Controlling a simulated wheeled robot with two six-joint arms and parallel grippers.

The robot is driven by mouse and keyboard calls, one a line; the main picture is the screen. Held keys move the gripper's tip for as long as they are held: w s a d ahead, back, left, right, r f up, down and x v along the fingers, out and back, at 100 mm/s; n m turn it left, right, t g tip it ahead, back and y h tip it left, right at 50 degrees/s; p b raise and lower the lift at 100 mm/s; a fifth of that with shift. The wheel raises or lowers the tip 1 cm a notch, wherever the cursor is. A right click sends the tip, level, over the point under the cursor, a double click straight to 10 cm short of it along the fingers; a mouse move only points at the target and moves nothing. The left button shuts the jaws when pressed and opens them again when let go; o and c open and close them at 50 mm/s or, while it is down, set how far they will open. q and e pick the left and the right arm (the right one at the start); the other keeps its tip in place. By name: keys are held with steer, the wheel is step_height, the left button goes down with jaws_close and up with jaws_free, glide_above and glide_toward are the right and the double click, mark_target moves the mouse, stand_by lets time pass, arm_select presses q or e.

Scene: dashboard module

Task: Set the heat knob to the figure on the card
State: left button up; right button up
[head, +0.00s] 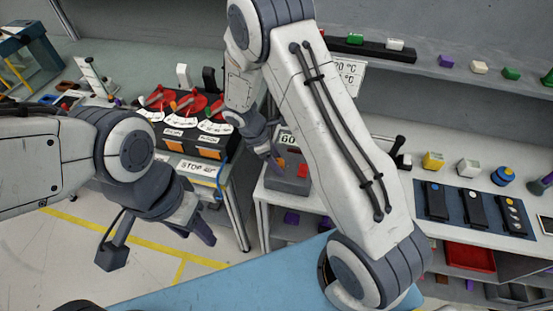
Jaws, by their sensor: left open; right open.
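A grey box (288,186) with a display reading 60 and a red button stands on the bench in the middle of the head view. Its heat knob cannot be made out clearly; my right gripper (275,158) is in front of that part. That gripper is small in view, open, and close to the box's upper left; whether it touches cannot be told. A white card (350,78) with °C figures stands behind, partly covered by my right arm, so its figures are not fully readable. My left gripper (198,228) is open and empty above the floor at left.
A black module with red levers and white dials (182,118) stands at left, with a STOP 40 label (200,168) below. A blue mat (473,207) with black devices lies at right. Coloured blocks line the back shelf. My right arm crosses the middle.

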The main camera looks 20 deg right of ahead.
jaws_close()
steer(key=shift+m, duration=0.3)
steer(key=m+g, duration=0.1)
steer(key=m, duration=0.2)
steer(key=shift+w+m+g, duration=0.15)
steer(key=shift+m+g, duration=0.15)
steer(key=shift+d+m+g+y, duration=0.1)
steer(key=shift+m+g+y, duration=0.3)
steer(key=shift+m, duration=0.7)
steer(key=shift+d+m+g+y, duration=0.15)
steer(key=shift+m+y, duration=0.35)
steer(key=shift+m, duration=0.6)
steer(key=shift+a, duration=0.1)
jaws_free()
